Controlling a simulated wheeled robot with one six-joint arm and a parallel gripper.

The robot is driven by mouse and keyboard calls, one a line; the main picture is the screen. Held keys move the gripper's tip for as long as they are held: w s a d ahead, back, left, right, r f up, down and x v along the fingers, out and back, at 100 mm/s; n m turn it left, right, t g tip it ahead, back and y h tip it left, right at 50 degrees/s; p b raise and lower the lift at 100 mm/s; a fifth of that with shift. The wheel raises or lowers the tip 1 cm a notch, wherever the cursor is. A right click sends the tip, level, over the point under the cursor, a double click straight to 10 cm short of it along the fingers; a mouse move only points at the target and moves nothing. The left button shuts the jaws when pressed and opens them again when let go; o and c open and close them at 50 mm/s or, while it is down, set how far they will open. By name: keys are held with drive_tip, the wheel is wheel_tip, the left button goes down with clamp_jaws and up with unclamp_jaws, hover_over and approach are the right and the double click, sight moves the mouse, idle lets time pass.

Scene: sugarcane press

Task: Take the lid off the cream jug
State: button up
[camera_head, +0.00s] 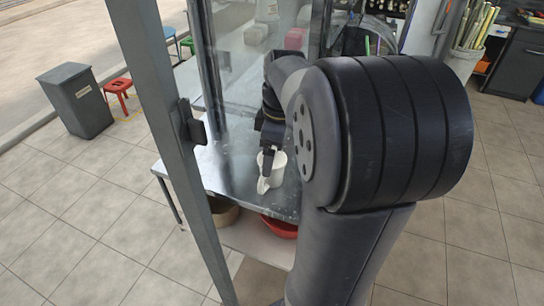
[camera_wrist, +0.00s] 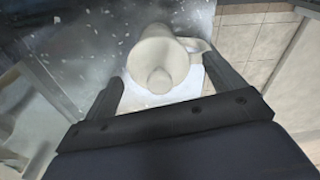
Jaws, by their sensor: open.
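The cream jug (camera_wrist: 155,47) is pale and rounded, with a handle (camera_wrist: 196,46) on its right in the wrist view. A rounded pale part shows at its near side, and I cannot tell whether this is the lid or part of the body. In the head view the jug (camera_head: 279,166) stands on the metal table (camera_head: 225,172), partly hidden by my gripper. My gripper (camera_wrist: 163,70) is open, with one finger on each side of the jug's near part. The right finger is close to the handle; contact is unclear.
A flat white patch (camera_wrist: 150,98) lies under the jug's near side. A metal post (camera_head: 172,130) and glass panel stand at the table. A red bowl (camera_head: 281,228) and a brown pot (camera_head: 222,211) sit below. A grey bin (camera_head: 76,100) and red stool (camera_head: 118,88) stand left.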

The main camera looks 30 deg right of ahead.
drive_tip(key=shift+c, duration=0.4)
drive_tip(key=c, duration=1)
drive_tip(key=shift+o, duration=0.2)
drive_tip(key=shift+r, duration=0.1)
